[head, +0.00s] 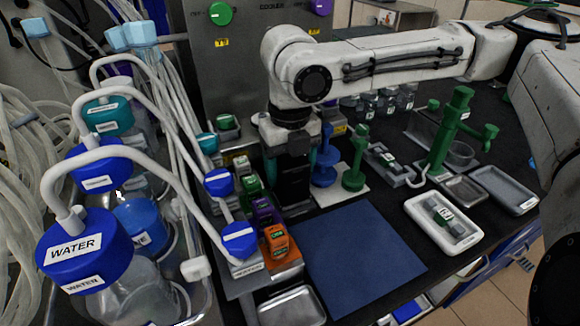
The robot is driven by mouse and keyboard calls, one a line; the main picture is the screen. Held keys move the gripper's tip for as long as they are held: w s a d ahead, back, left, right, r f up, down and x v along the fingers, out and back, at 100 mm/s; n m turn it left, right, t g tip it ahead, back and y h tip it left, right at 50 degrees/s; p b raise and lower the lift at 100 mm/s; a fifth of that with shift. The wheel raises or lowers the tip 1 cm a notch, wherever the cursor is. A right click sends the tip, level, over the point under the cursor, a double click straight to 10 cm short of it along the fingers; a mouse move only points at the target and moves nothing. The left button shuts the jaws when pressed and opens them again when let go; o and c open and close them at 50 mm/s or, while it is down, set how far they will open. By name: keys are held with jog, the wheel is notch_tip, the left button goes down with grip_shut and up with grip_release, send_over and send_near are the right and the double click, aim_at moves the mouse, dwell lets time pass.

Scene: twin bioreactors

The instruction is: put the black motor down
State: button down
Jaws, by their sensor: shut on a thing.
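My gripper (290,158) points down at the upper middle of the head view and is shut on the black motor (293,188). The motor is a dark upright block under the gripper. Its upper part is partly hidden by the fingers. I cannot tell whether its base touches the dark bench (315,203) or hangs just above it. It is behind the back left corner of the blue mat (362,262), between the row of coloured blocks and the blue stand.
Purple (264,211) and orange (277,241) blocks stand close left of the motor. A blue stand (325,165) and green stand (355,165) are close right. The mat is bare. A white tray (443,242) holds a green-and-grey part. Water bottles (85,250) and tubing fill the left.

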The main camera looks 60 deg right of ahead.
jog(key=shift+c, duration=0.6)
grip_release()
jog(key=shift+f, duration=0.1)
notch_tip(320, 180, up, 12)
jog(key=shift+r+p, duration=0.2)
jog(key=shift+p, duration=1.05)
